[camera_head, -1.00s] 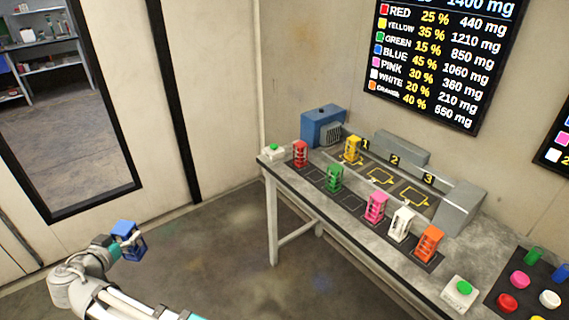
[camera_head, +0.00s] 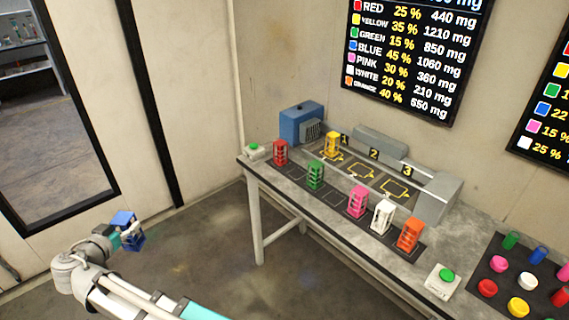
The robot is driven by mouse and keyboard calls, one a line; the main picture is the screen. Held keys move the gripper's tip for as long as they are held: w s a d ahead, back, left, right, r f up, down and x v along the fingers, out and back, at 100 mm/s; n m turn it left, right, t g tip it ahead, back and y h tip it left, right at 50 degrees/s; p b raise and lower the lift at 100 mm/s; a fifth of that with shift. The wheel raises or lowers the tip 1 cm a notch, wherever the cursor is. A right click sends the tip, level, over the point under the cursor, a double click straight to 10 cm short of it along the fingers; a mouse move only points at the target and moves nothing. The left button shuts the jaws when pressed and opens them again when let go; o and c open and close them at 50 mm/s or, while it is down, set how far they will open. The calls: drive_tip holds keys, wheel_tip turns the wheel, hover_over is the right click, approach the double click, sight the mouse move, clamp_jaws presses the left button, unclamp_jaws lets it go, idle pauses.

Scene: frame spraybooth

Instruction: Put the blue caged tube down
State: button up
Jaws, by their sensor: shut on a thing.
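The blue caged tube (camera_head: 125,222) is at the left, held up over the floor away from the table. My gripper (camera_head: 131,235) is shut on it; the fingers are small and partly hidden. The table (camera_head: 256,215) stands to the right. On it, red (camera_head: 281,152), green (camera_head: 315,176), pink (camera_head: 358,202), white (camera_head: 383,216) and orange (camera_head: 410,235) caged tubes stand in a front row. An outlined empty place (camera_head: 336,199) shows between green and pink. A yellow caged tube (camera_head: 332,144) stands behind, near the number 1 place.
A blue machine (camera_head: 301,122) stands at the table's far left corner. Grey housings (camera_head: 436,197) edge the numbered places; 2 and 3 look empty. Green-button boxes (camera_head: 443,281) sit at both ends. A dark mat (camera_head: 488,263) holds several coloured lids and tubes. Floor before the table is clear.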

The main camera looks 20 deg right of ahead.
drive_tip(key=w+d+m+g+h, duration=0.1)
drive_tip(key=w+d, duration=0.5)
drive_tip(key=d, duration=0.8)
drive_tip(key=w+d+m+g+h, duration=0.15)
drive_tip(key=w+d, duration=0.45)
drive_tip(key=d, duration=0.7)
drive_tip(key=w+d+m+g+h, duration=0.15)
drive_tip(key=w+d, duration=0.45)
drive_tip(key=d, duration=0.8)
drive_tip(key=s+d+m+g+h, duration=0.1)
drive_tip(key=s+d, duration=0.2)
drive_tip(key=d, duration=1.1)
drive_tip(key=s+d+m+g+h, duration=0.1)
drive_tip(key=s+d, duration=0.1)
drive_tip(key=d, duration=1.2)
drive_tip(key=s+d+m+g+h, duration=0.1)
drive_tip(key=s+d+m, duration=0.1)
drive_tip(key=d, duration=1.2)
drive_tip(key=shift+s+r, duration=0.2)
drive_tip(key=shift+s, duration=0.6)
drive_tip(key=shift+w, duration=0.1)
drive_tip(key=w+d+f+b, duration=0.5)
drive_tip(key=w+f+b, duration=0.3)
drive_tip(key=w, duration=0.4)
drive_tip(key=shift+f+b, duration=0.4)
drive_tip(key=shift+f, duration=0.1)
